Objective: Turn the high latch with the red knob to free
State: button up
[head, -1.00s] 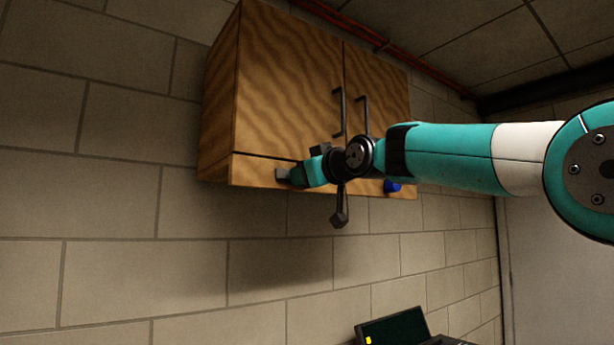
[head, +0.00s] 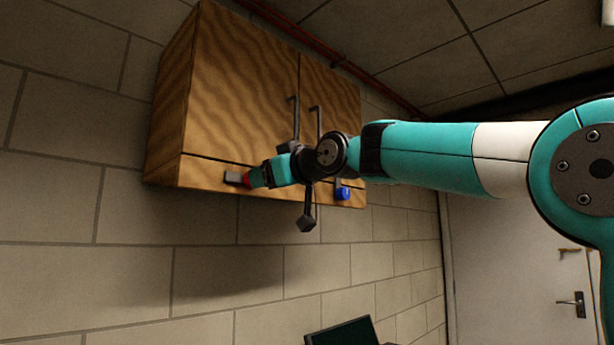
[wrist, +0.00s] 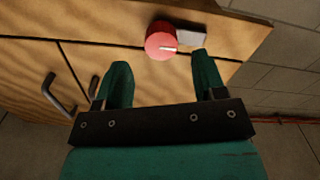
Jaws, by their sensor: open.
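The red knob (wrist: 160,42) is round with a pale mark on its face and sits on the lower strip of the wooden cabinet (wrist: 90,30). In the head view only a sliver of the red knob (head: 246,180) shows beside a grey latch plate (head: 233,178). The latch plate also shows in the wrist view (wrist: 192,38), touching the knob. My gripper (wrist: 160,72) is open and empty, with its two fingers apart just short of the knob. In the head view my gripper (head: 256,178) reaches the cabinet's lower left and partly hides the knob.
A second latch with a blue knob (head: 343,193) is to the right on the same strip. Dark door handles (head: 315,125) stand out from the cabinet above my wrist. A screen (head: 342,333) is low at the bottom. A door (head: 540,270) is at the right.

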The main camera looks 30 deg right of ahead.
jog(key=b+v, duration=0.3)
jog(key=v, duration=0.9)
jog(key=shift+s, duration=0.2)
jog(key=shift+f, duration=0.1)
jog(key=s+a+f+g, duration=0.2)
jog(key=a+f+g, duration=0.1)
jog(key=f, duration=0.6)
jog(key=s+a+f+g, duration=0.2)
jog(key=a+f+g, duration=0.15)
jog(key=f, duration=0.65)
jog(key=s+a+f+g, duration=0.2)
jog(key=f+g, duration=0.1)
jog(key=f, duration=0.6)
jog(key=s+a+f+g+h, duration=0.1)
jog(key=s+f+g, duration=0.6)
jog(key=s+f, duration=0.9)
jog(key=shift+s+a+f+g, duration=0.25)
jog(key=shift+f+g, duration=0.1)
jog(key=shift+f, duration=0.15)
